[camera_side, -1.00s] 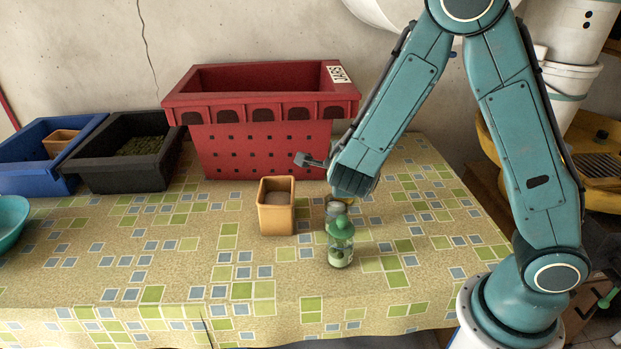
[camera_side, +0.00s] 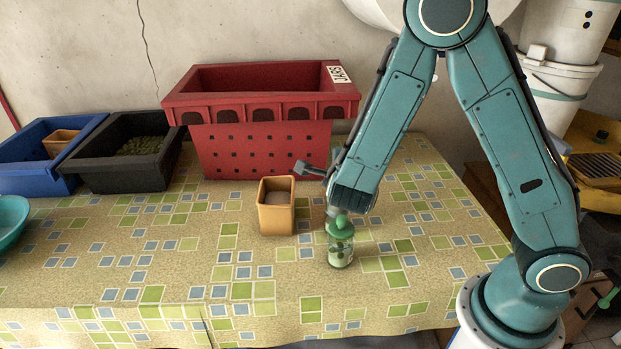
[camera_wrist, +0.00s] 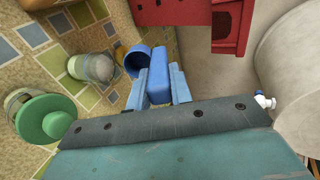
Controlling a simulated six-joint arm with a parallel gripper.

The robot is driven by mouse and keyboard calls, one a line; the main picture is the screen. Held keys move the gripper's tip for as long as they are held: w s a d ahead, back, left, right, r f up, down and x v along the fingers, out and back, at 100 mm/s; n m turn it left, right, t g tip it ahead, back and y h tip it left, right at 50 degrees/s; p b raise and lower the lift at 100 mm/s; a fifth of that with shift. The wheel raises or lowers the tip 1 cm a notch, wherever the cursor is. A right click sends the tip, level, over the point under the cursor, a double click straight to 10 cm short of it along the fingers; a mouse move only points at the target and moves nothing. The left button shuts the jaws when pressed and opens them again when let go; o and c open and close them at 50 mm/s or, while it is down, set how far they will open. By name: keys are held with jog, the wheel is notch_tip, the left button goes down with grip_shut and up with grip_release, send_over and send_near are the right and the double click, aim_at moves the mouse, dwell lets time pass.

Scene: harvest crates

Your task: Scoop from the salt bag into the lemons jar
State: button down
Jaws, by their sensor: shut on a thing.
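My gripper (camera_wrist: 159,72) is shut on a blue scoop (camera_wrist: 138,60), whose round cup shows in the wrist view beyond the fingers. Whether the cup holds anything is unclear. A clear jar with a pale top (camera_wrist: 92,68) stands to the left of the scoop. No bag with a salt label can be made out. A square tan pot (camera_side: 276,218) with brownish fill stands left of my wrist.
A green-capped bottle (camera_side: 340,248) stands in front of my wrist and close to the jar. A red crate (camera_side: 262,150) is behind. Black (camera_side: 125,178) and blue (camera_side: 30,165) crates and a teal bowl (camera_side: 8,225) are at left. The cloth front left is clear.

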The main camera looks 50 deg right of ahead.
jog(key=shift+r, duration=0.1)
jog(key=shift+r, duration=2.4)
jog(key=w+a+f+n+t+y, duration=0.1)
jog(key=w+a+n+t+y, duration=0.2)
jog(key=w+a+n+y, duration=0.2)
jog(key=shift+w+a+n+t+y, duration=0.4)
jog(key=shift+w+a+n, duration=0.05)
jog(key=shift+a+n, duration=0.25)
